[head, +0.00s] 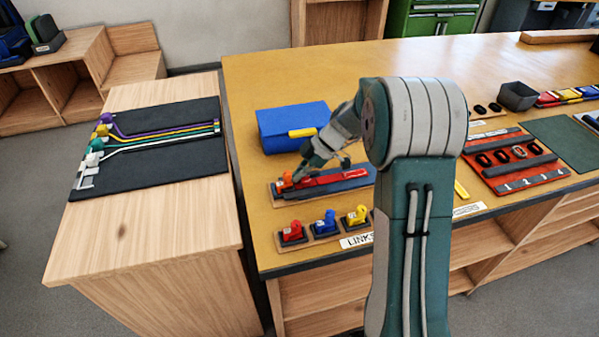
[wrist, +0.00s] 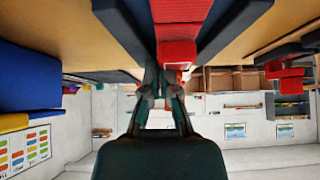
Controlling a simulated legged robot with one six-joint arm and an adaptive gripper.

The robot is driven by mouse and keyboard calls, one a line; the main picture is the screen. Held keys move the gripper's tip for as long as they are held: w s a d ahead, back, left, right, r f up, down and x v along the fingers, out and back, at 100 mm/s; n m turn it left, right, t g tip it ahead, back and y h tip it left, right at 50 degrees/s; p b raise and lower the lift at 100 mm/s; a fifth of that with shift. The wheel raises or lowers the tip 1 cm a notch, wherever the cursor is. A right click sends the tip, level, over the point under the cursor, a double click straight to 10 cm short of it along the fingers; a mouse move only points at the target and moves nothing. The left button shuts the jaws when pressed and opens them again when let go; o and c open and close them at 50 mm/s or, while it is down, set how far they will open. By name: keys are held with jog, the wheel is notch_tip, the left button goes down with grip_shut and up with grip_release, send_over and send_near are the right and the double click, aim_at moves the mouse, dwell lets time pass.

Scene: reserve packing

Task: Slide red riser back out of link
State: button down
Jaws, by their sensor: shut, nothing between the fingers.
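The long red riser (head: 335,178) lies along a dark rail on a wooden board on the yellow bench. An orange-red link (head: 287,181) is at the left end of that board, beside the riser's end. Whether the riser's end is inside it cannot be told. My gripper (head: 299,176) is at this left end, with its fingers shut and nothing seen held. In the wrist view, the shut fingertips (wrist: 161,80) are right by a red part (wrist: 177,53), with contact unclear. My wrist hides some of the riser in the head view.
Red (head: 292,234), blue (head: 324,224) and yellow links (head: 356,216) stand in front, by the LINKS label (head: 357,240). A blue case (head: 280,130) is behind the board. A dark mat (head: 150,155) with coloured strips lies on the left table. A red rack (head: 516,172) is at right.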

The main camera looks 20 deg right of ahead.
aim_at(321, 176)
jog(key=shift+d, duration=0.1)
jog(key=d, duration=0.8)
jog(key=shift+a, duration=0.1)
